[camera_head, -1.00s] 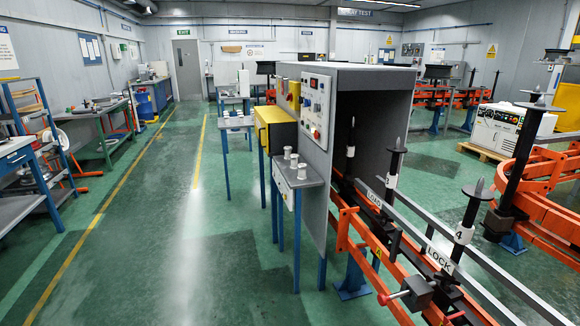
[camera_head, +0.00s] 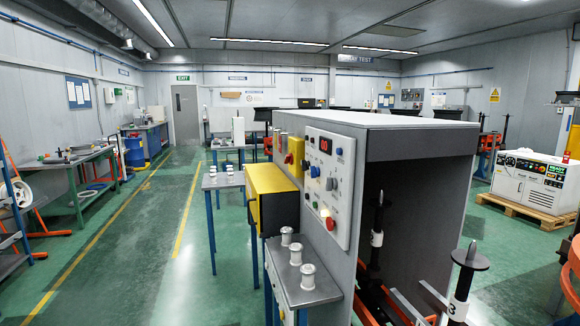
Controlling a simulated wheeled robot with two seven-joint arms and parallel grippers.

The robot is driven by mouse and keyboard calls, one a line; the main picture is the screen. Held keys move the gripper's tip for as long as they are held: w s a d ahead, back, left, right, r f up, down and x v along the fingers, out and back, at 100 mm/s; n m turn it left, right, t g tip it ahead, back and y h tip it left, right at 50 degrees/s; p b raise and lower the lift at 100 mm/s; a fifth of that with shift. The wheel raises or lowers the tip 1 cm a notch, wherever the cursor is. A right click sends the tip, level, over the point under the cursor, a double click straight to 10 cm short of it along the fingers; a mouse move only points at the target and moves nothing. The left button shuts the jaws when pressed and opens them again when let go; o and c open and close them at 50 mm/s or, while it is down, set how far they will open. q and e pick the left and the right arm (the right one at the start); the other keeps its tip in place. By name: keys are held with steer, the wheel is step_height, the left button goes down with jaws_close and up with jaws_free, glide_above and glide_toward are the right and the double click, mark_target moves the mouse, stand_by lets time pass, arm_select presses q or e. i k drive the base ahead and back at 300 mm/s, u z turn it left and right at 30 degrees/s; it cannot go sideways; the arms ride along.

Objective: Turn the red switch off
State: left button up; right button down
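A grey machine cabinet (camera_head: 425,175) stands right of centre. A round red control (camera_head: 330,223) sits low on this panel, close to a pale button. Further back on the same side is another small red control (camera_head: 289,159) by a yellow box. I cannot tell which red part is the switch, or its on or off state. Neither of my grippers is in view.
A yellow box (camera_head: 270,195) and a small table (camera_head: 305,296) with several white spools stand beside the cabinet. Numbered black spindles (camera_head: 462,290) are at the lower right. A white machine on a pallet (camera_head: 528,182) is far right. The green floor (camera_head: 150,265) on the left is clear.

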mark_target(289, 158)
steer(key=u, duration=0.05)
steer(key=k, duration=0.5)
steer(key=u, duration=0.5)
steer(key=i, duration=1.25)
steer(key=z, duration=0.45)
steer(key=i, duration=1.15)
steer(key=z, duration=0.7)
